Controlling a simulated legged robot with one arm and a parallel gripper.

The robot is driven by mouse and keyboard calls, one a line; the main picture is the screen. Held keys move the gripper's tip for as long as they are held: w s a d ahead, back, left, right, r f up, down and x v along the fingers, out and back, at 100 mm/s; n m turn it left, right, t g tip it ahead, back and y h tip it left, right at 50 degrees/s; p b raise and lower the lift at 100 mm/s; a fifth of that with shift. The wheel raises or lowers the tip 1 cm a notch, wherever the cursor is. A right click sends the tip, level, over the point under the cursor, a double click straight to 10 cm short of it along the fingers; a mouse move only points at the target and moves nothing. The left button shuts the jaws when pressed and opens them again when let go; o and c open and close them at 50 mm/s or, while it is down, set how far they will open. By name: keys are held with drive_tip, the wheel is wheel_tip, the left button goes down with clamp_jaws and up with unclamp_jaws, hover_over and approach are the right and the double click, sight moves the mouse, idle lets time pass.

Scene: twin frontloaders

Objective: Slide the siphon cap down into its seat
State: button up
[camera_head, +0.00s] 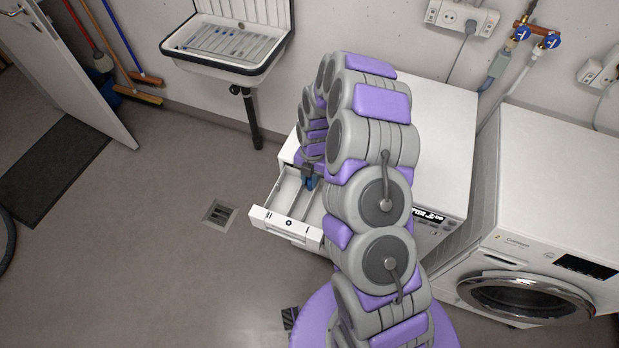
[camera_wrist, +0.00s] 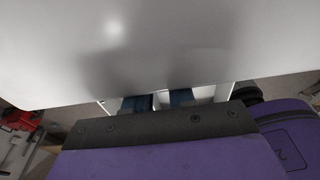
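The detergent drawer (camera_head: 272,221) is pulled out of the left washing machine, with pale compartments inside. My gripper (camera_head: 310,182) is over or in the drawer's right part, close to the machine front. Blue shows at its tip; I cannot tell whether this is finger or siphon cap. In the wrist view, two blue pieces (camera_wrist: 158,100) stand apart below a large white surface, with a narrow pale gap between them. I cannot make out the siphon cap or its seat; my arm and the white surface hide much of that area.
The left washing machine's white top (camera_head: 440,130) is partly behind my arm. A second washing machine (camera_head: 560,190) stands to the right. A sink (camera_head: 232,40) hangs on the back wall. A floor drain (camera_head: 219,215) lies left of the drawer, with open floor around it.

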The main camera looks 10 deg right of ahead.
drive_tip(key=shift+w+r, duration=0.35)
drive_tip(key=shift+r, duration=0.1)
drive_tip(key=shift+o, duration=0.3)
wheel_tip(320, 180, up, 15)
drive_tip(key=w+d+p, duration=0.1)
drive_tip(key=p, duration=0.1)
drive_tip(key=shift+w+d+p, duration=0.25)
drive_tip(key=shift+w+p, duration=0.05)
drive_tip(key=shift+p, duration=0.1)
drive_tip(key=shift+r, duration=0.55)
